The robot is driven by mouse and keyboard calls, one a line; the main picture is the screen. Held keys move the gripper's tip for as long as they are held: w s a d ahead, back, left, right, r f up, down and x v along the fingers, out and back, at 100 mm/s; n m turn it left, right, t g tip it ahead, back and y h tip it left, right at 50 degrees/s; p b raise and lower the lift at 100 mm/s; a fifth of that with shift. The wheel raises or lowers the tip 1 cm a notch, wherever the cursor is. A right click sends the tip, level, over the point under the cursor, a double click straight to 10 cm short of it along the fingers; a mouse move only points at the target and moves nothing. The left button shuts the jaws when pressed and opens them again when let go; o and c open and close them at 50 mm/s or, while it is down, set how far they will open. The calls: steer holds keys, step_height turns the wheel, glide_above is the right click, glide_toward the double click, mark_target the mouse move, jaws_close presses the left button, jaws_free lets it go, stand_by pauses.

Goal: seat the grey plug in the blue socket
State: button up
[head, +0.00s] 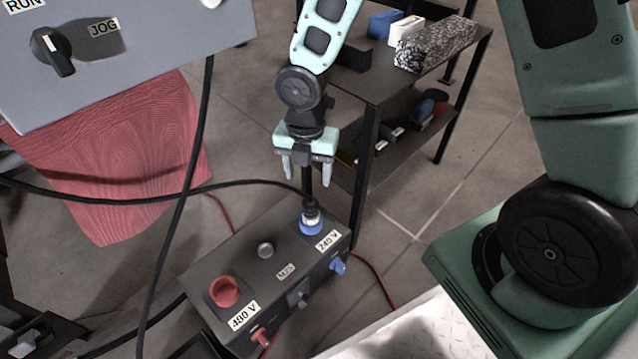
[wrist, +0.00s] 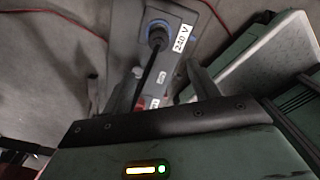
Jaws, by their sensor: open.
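The plug (head: 311,212), dark with a grey band, stands upright in the blue socket (head: 311,229) marked 240 V, on top of the dark box. How deep it sits I cannot tell. In the wrist view the plug (wrist: 157,37) is at the blue socket (wrist: 158,24), beyond the fingertips. My gripper (head: 307,179) is open above the plug, its fingers apart and not touching it. The fingers (wrist: 164,72) also show in the wrist view, with a dark cable running between them.
A black cable (head: 240,184) runs left from the plug. A grey control panel (head: 120,50) hangs at upper left. A dark shelf (head: 385,85) stands behind my gripper.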

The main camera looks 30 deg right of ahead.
steer(key=s+a+r+m, duration=0.2)
steer(key=s+r+m, duration=0.5)
steer(key=s+m, duration=0.2)
steer(key=s+a+r+m, duration=0.3)
steer(key=s+r+m, duration=0.5)
steer(key=s+m, duration=0.2)
steer(key=shift+s+a+m+y, duration=0.2)
steer(key=shift+a+m+y, duration=0.1)
steer(key=shift+m, duration=0.3)
